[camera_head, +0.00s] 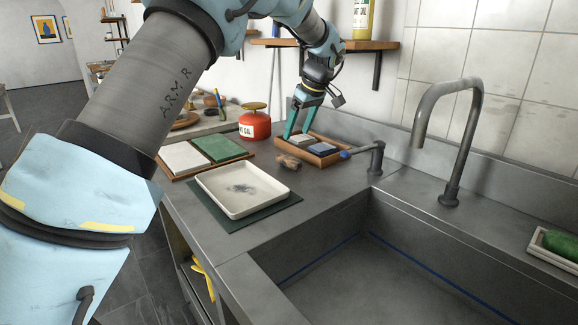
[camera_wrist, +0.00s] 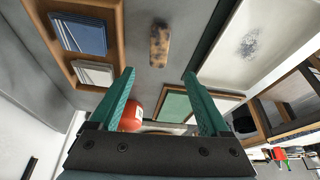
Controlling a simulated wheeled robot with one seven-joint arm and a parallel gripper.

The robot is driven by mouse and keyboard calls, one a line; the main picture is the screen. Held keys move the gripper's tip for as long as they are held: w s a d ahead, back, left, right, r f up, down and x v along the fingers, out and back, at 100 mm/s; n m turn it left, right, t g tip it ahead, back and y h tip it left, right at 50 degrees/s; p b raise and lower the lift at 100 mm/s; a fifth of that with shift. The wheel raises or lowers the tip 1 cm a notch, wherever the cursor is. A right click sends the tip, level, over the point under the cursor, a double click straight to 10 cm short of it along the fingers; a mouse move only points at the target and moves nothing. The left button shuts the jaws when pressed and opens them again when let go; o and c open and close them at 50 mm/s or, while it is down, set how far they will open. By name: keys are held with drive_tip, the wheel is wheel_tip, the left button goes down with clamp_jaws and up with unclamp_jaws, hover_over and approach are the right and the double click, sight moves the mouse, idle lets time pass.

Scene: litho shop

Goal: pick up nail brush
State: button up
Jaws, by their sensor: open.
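The nail brush, a small brown block with dark smudges (camera_head: 288,162), appears to lie on the grey counter between the white tray and the wooden tray. In the wrist view the brush (camera_wrist: 159,46) shows whole, beyond the fingertips and roughly centred between them. My gripper (camera_head: 298,136) has two teal fingers pointing down, spread apart and empty, above the counter near the wooden tray. In the wrist view the gripper (camera_wrist: 158,74) is not touching the brush. In the head view the fingertips overlap the wooden tray's back part.
The wooden tray (camera_head: 331,158) holds blue and white blocks close to the brush. A white tray (camera_head: 233,214) on a green mat lies in front. A red can (camera_head: 255,126) stands behind left. A tap (camera_head: 450,150) and sink are at right. A shelf (camera_head: 370,44) hangs above.

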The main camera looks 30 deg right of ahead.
sight(289, 158)
drive_tip(key=x, duration=0.2)
drive_tip(key=p+x, duration=0.1)
drive_tip(key=x, duration=0.1)
drive_tip(key=shift+d+f, duration=0.2)
drive_tip(key=shift+f, duration=0.05)
drive_tip(key=shift+p+x, duration=1.3)
drive_tip(key=shift+x, duration=1.75)
drive_tip(key=shift+s+a, duration=0.1)
drive_tip(key=shift+s, duration=0.05)
drive_tip(key=shift+c, duration=0.2)
clamp_jaws()
